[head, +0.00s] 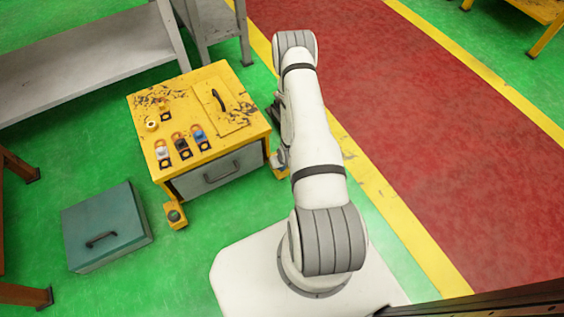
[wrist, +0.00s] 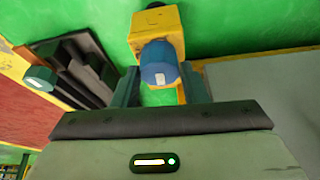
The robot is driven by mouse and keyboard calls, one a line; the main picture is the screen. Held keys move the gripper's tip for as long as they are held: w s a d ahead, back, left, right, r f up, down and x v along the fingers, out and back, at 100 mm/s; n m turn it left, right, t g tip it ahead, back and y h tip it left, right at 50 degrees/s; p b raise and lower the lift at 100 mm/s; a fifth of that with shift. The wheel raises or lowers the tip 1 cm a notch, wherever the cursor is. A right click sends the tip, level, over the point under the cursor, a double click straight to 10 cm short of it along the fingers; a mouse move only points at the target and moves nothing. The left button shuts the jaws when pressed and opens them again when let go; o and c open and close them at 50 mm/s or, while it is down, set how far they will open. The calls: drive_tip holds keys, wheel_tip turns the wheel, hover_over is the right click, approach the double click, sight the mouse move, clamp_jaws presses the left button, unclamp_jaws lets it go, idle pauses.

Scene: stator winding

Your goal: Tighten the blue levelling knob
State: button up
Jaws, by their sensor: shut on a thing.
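In the wrist view the blue levelling knob (wrist: 159,64) sits below a yellow bracket (wrist: 158,22). My gripper (wrist: 162,92) has one dark green finger on each side of the knob and is shut on it. In the head view my gripper is by the lower right side of the yellow cabinet (head: 225,76), mostly hidden by my arm. The blue knob cannot be made out there. The knob's contact with each fingertip is partly hidden.
Small coloured lock-like items (head: 182,145) sit on the cabinet top. A bracket with a dark knob (head: 174,215) stands at its front left corner. A teal box (head: 105,228) lies on the green floor. A grey bench (head: 85,55) stands behind.

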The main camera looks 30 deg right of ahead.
drive_tip(key=m, duration=0.2)
drive_tip(key=m+h, duration=0.1)
drive_tip(key=m, duration=0.1)
drive_tip(key=m+h, duration=0.1)
drive_tip(key=m, duration=0.1)
drive_tip(key=shift+w+a+r+g, duration=0.1)
drive_tip(key=shift+w+a+g, duration=0.1)
drive_tip(key=shift+a+g, duration=0.1)
drive_tip(key=m+g+h, duration=0.1)
drive_tip(key=m, duration=0.2)
drive_tip(key=m+g, duration=0.1)
drive_tip(key=m, duration=0.2)
drive_tip(key=shift+w+h, duration=0.1)
drive_tip(key=shift+h, duration=0.3)
drive_tip(key=shift+m, duration=0.3)
drive_tip(key=o, duration=1)
drive_tip(key=shift+p+v, duration=1.7)
drive_tip(key=shift+v, duration=2.15)
